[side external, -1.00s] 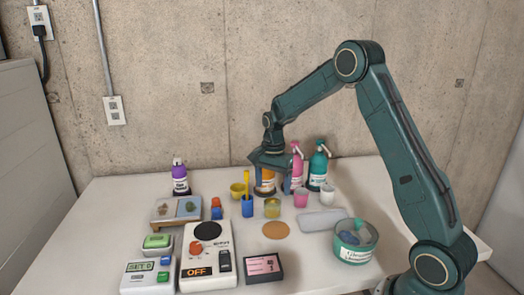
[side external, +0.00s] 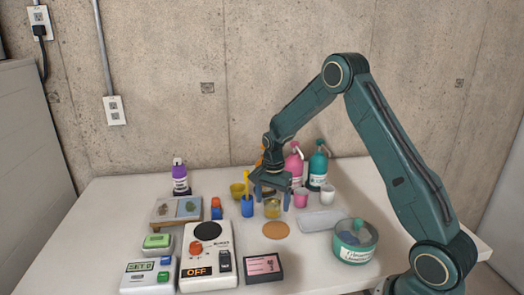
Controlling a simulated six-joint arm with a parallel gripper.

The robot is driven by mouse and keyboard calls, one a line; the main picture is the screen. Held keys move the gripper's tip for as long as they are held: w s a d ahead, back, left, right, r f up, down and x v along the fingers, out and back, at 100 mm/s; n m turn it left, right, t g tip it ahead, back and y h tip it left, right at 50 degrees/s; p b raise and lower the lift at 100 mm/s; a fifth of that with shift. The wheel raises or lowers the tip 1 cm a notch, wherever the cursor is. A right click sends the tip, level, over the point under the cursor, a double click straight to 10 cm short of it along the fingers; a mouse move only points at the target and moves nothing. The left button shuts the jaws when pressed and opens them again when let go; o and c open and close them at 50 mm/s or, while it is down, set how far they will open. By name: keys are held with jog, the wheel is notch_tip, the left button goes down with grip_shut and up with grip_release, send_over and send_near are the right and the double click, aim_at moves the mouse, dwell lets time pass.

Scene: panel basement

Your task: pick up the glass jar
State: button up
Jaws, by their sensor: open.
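The glass jar (side external: 272,210) looks like the small clear vessel with yellow contents, standing upright near the middle of the white table. The gripper body hides part of the orange bottle behind.
A blue cup (side external: 247,209) with a yellow tool stands close left, and a pink cup (side external: 301,198) close right. A cork disc (side external: 276,230) lies in front. Pump bottles (side external: 318,168) stand behind; a hot plate (side external: 208,262) is front left.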

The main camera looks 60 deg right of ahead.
dwell(0.4)
jog(key=c, duration=1.2)
jog(key=shift+r, duration=0.25)
jog(key=shift+r, duration=9.65)
jog(key=shift+r, duration=0.1)
